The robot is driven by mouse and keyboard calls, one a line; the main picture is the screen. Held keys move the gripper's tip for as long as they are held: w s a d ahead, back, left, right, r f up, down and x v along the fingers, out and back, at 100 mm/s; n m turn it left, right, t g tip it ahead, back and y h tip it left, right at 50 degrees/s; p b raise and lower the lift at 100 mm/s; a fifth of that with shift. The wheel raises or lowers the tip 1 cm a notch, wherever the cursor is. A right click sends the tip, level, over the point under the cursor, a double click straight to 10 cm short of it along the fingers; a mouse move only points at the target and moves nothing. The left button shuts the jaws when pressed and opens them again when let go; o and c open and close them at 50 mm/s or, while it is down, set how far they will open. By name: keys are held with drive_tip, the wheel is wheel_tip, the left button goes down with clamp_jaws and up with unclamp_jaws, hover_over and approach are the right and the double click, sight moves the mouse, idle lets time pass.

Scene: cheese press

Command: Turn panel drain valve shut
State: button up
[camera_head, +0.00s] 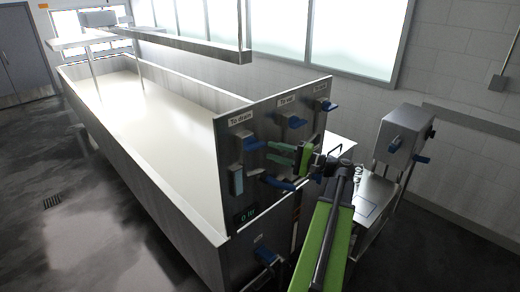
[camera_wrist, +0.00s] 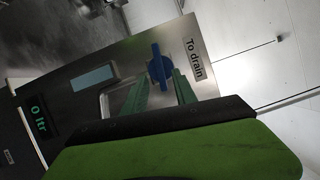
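The drain valve has a blue handle (camera_head: 250,143) below the "To drain" label (camera_head: 240,120) on the steel panel (camera_head: 222,150). In the wrist view the blue handle (camera_wrist: 160,67) lies just past and between my fingertips, lengthwise roughly along the fingers. My gripper (camera_head: 268,152) has two green fingers and is to the right of the handle, close to it. In the wrist view my gripper (camera_wrist: 161,76) is open, with a gap between the fingers. I cannot tell whether either finger touches the handle.
Other blue handles are the "To vat" valve (camera_head: 292,122) and a top right valve (camera_head: 328,105). The display (camera_head: 247,216) reads 0 ltr. A long steel vat (camera_head: 150,185) stands behind the panel. A steel box (camera_head: 402,130) stands at right. The floor at left is clear.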

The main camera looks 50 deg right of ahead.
drive_tip(key=v, duration=1)
